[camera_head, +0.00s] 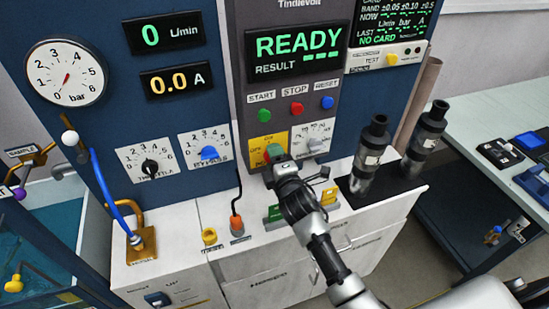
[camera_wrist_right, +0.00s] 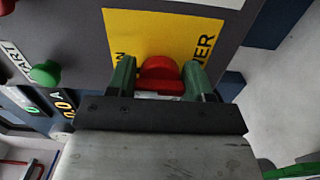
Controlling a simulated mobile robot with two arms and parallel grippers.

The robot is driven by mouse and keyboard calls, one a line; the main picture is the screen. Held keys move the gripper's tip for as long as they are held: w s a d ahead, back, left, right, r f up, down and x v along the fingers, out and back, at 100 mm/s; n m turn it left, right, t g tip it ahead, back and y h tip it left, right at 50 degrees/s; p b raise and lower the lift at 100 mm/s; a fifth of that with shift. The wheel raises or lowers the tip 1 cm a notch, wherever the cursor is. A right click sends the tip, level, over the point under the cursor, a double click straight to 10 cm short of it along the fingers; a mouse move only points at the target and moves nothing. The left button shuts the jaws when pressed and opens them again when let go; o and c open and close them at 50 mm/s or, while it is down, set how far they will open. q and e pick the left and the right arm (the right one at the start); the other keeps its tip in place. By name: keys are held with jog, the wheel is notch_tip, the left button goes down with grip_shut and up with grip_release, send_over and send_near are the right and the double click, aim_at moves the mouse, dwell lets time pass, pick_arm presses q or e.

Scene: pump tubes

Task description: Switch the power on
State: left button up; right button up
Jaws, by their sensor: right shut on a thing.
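The power switch is a red knob (camera_wrist_right: 160,72) on a yellow plate (camera_wrist_right: 125,28) in the right wrist view. In the head view the yellow plate (camera_head: 256,146) sits low on the grey control panel, below the START button. My right gripper (camera_head: 275,156) is at this plate, its fingers around the knob. In the right wrist view the green fingers of my right gripper (camera_wrist_right: 160,80) stand on either side of the red knob, shut on it. The knob's lower part and some plate lettering are hidden. My left gripper is not in view.
A panel display (camera_head: 299,46) reads READY. Green START (camera_head: 264,115), red STOP (camera_head: 297,108) and blue RESET (camera_head: 327,102) buttons are above the plate. A grey dial (camera_head: 315,144) is close at right. Two dark cylinders (camera_head: 370,155) (camera_head: 424,140) stand right of my arm.

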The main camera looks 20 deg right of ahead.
dwell(0.4)
jog(key=o, duration=0.9)
jog(key=shift+o, duration=0.2)
jog(key=shift+s, duration=0.15)
jog(key=s+b, duration=0.2)
jog(key=s, duration=0.8)
jog(key=shift+s+d, duration=0.2)
jog(key=shift+s, duration=0.1)
